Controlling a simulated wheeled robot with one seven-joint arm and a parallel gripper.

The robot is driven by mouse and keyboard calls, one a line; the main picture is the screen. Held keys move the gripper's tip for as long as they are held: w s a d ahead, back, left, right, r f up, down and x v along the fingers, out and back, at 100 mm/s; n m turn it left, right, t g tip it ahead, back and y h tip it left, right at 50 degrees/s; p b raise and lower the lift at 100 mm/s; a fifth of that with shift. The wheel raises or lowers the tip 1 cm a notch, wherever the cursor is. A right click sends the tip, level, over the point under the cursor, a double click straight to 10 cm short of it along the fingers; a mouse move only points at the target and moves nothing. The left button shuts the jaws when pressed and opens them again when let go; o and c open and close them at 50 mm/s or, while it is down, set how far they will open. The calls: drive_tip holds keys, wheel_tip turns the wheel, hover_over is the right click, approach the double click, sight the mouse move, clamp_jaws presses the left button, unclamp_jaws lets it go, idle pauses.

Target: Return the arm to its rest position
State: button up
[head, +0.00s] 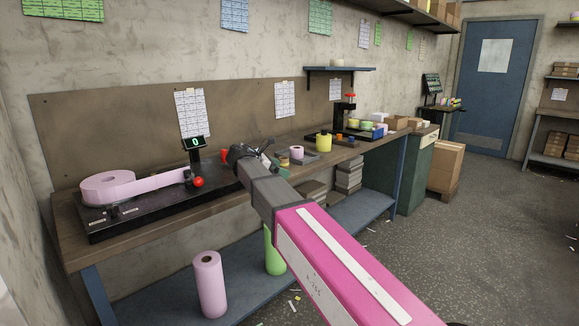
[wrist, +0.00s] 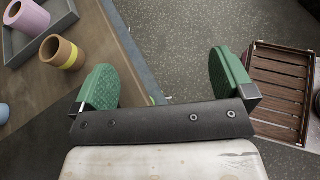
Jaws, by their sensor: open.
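My arm (head: 335,260), pink and grey, reaches from the lower right of the head view toward the workbench. My gripper (wrist: 165,85) shows in the wrist view with its two green-padded fingers wide apart and nothing between them. It hangs over the front edge of the bench, with the left finger over the bench top and the right finger over the floor. In the head view the gripper's end (head: 250,155) is small and dark, and its fingers are hard to make out.
On the workbench (head: 150,235) stand a winding machine with a large pink roll (head: 108,187), a red button (head: 198,182) and a grey tray (wrist: 45,35). A brown roll with a yellow band (wrist: 62,52) is near the left finger. A slatted wooden crate (wrist: 278,90) is on the right.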

drive_tip(key=s+d+f+m+g+y, duration=0.25)
drive_tip(key=s+d+f+m, duration=0.25)
drive_tip(key=d+f, duration=0.45)
drive_tip(key=s+d+f+m+g+y, duration=0.1)
drive_tip(key=s+d+f+m+y, duration=0.4)
drive_tip(key=f, duration=0.7)
drive_tip(key=s+d+f+m+y, duration=0.2)
drive_tip(key=s+d+f+m, duration=0.2)
drive_tip(key=s+f+m, duration=0.2)
drive_tip(key=s+d+f+m+g+y, duration=0.1)
drive_tip(key=s+d+f+m+y, duration=0.1)
drive_tip(key=s+d+f+m, duration=0.2)
drive_tip(key=s+f+m, duration=0.2)
drive_tip(key=s+f, duration=0.1)
drive_tip(key=shift+s+d+f, duration=0.15)
drive_tip(key=shift+s+d, duration=0.15)
drive_tip(key=shift+s, duration=0.1)
drive_tip(key=shift+y, duration=0.25)
